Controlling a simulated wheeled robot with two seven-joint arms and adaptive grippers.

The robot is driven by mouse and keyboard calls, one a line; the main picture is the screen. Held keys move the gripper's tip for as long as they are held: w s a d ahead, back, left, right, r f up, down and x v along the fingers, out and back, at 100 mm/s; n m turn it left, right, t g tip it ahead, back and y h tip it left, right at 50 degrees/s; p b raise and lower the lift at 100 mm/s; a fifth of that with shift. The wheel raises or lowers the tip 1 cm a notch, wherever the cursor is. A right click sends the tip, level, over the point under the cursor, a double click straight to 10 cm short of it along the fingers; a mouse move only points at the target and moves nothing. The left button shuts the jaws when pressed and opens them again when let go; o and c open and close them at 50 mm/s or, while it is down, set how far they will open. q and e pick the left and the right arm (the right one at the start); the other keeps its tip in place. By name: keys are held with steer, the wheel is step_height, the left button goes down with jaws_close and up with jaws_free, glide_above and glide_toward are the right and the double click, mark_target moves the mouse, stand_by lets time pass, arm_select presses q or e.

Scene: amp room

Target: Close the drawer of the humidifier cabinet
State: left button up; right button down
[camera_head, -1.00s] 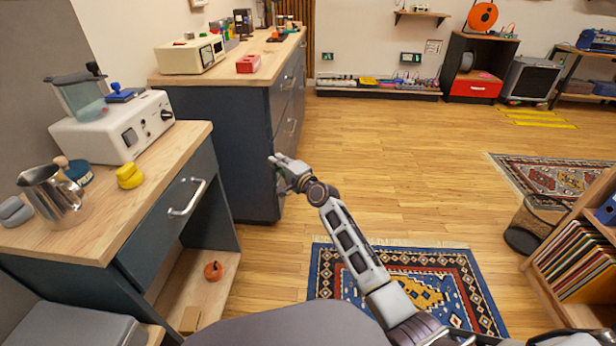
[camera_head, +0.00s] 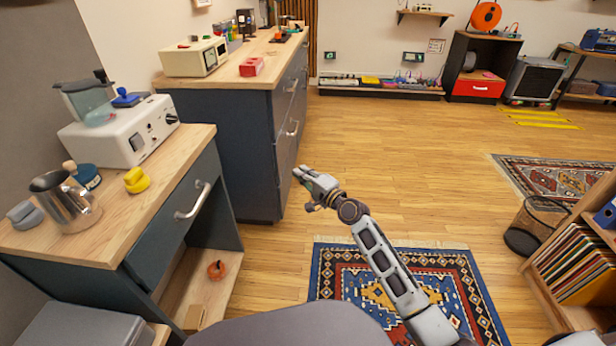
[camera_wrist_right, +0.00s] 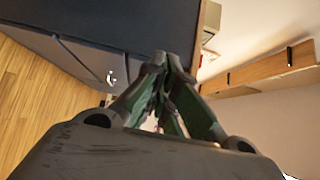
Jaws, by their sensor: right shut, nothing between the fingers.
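The white humidifier (camera_head: 120,135) with its clear tank stands on a dark blue cabinet with a wooden top (camera_head: 165,185) at the left of the head view. The cabinet's drawer (camera_head: 172,222) sits under the top and has a silver bar handle (camera_head: 194,201). Its front looks about level with the cabinet; I cannot tell whether a small gap is left. My right gripper (camera_head: 299,173) is shut and empty, in the air right of the drawer and apart from it. In the right wrist view its fingers (camera_wrist_right: 172,62) come together with nothing between them. My left gripper is out of view.
A taller dark blue cabinet (camera_head: 256,150) with bar handles stands close behind my right gripper. A metal jug (camera_head: 65,205) and a yellow object (camera_head: 137,181) stand on the humidifier cabinet's top. A patterned rug (camera_head: 335,262) lies below my arm. The wooden floor (camera_head: 410,160) beyond is clear.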

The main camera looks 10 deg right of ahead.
steer(key=shift+v, duration=1.4)
